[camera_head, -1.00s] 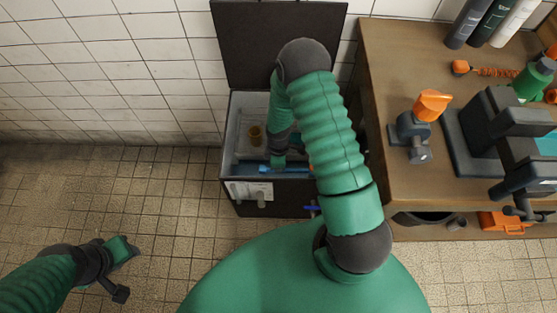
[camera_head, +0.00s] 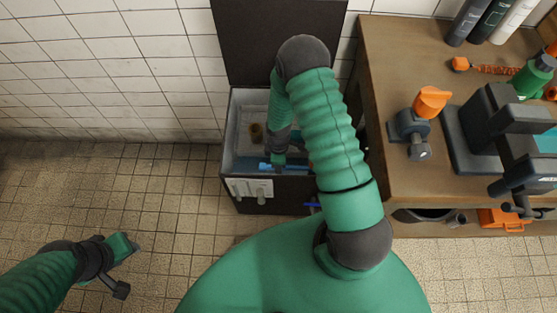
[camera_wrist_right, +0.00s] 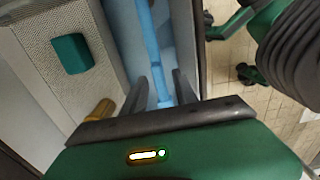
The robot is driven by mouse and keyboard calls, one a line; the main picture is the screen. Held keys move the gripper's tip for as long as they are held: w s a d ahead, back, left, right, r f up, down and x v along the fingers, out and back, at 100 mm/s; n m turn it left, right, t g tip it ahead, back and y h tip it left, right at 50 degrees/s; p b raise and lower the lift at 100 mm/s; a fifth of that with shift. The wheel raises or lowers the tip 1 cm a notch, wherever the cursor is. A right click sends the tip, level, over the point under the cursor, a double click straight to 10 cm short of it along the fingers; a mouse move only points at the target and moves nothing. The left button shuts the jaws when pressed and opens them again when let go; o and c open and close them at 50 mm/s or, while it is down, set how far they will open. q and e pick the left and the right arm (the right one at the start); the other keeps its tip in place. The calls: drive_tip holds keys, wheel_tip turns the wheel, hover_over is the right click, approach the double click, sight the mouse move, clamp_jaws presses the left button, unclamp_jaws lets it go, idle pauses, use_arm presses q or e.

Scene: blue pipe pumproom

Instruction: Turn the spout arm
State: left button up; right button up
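A blue bar-like part, which I take to be the spout arm (camera_head: 268,166), lies along the near side of an open dark box. In the right wrist view the blue bar (camera_wrist_right: 150,45) runs down between the fingers of my right gripper (camera_wrist_right: 160,82). The fingers are apart, one on each side of the bar, and I see no clear contact. In the head view my right gripper (camera_head: 279,160) is low inside the box, partly hidden by its own arm. My left gripper (camera_head: 130,248) hangs over the tiled floor at lower left; its finger opening is unclear.
The open box (camera_head: 228,150) has a raised dark lid (camera_head: 275,40) against the tiled wall. A brown workbench (camera_head: 385,60) stands close on the right with an orange-handled valve (camera_head: 432,103) and a dark vise (camera_head: 490,130). The floor at left is clear.

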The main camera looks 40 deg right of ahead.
wheel_tip(320, 180, up, 17)
drive_tip(key=p, duration=0.4)
drive_tip(key=shift+f+p, duration=0.15)
drive_tip(key=shift+p, duration=0.15)
